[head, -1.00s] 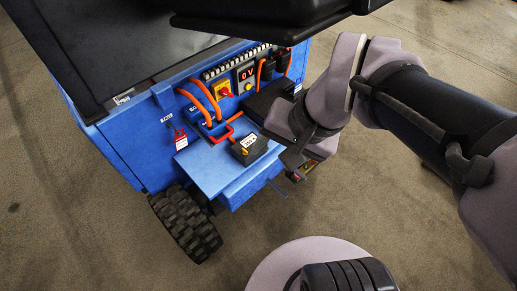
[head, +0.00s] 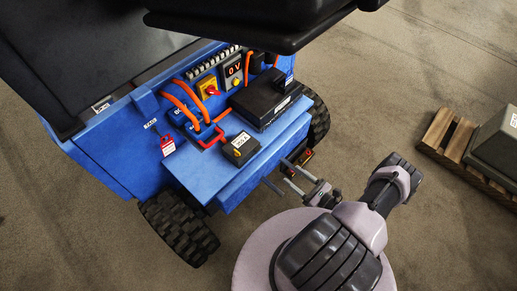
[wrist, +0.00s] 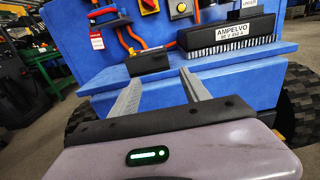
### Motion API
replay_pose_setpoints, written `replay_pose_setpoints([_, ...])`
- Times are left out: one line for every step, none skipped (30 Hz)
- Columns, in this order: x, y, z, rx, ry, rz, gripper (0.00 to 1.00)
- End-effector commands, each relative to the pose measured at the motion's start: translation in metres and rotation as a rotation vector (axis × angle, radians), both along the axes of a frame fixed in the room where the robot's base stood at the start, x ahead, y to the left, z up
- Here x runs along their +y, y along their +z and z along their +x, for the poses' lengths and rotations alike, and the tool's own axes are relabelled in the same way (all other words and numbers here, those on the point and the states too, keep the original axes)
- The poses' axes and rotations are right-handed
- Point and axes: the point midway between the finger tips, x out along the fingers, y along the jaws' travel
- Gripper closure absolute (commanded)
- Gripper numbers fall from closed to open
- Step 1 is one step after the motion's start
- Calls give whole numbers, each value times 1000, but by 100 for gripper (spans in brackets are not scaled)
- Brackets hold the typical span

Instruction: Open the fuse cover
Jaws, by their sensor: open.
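A small black box with a white label and a yellow mark, which looks like the fuse cover (head: 240,148), sits closed on the blue shelf (head: 195,172) of the blue cart. The wrist view shows it dark and low (wrist: 148,63), just beyond my left fingertip. My gripper (head: 280,173) is open and empty, in front of the shelf's front edge and to the right of the small box. Its two grey fingers point at the cart in the wrist view (wrist: 162,76). I see no contact with the box.
A larger black box (head: 265,98) labelled AMPELVO stands right of the small one. A pallet (head: 448,140) stands at right.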

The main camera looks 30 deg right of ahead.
Motion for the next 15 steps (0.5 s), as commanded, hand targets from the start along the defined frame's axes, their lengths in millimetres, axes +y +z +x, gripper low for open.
replay_pose_setpoints([4,0,8,0,7,0,45])
replay_pose_setpoints([7,0,14,0,8,1,45])
replay_pose_setpoints([11,-1,24,1,11,1,45])
replay_pose_setpoints([15,-1,33,1,13,1,45])
replay_pose_setpoints([18,-1,41,1,14,1,45])
replay_pose_setpoints([23,-1,53,1,15,1,45])
replay_pose_setpoints([26,-2,62,1,16,0,45])
replay_pose_setpoints([29,-2,71,1,16,0,45])
replay_pose_setpoints([34,-2,82,1,15,0,45])
replay_pose_setpoints([37,-2,91,1,16,-1,45])
replay_pose_setpoints([40,-2,100,1,16,-1,45])
replay_pose_setpoints([44,-2,111,1,15,-1,45])
replay_pose_setpoints([46,-2,118,1,14,-1,45])
replay_pose_setpoints([49,-2,125,1,14,0,45])
replay_pose_setpoints([52,-2,133,0,13,0,45])
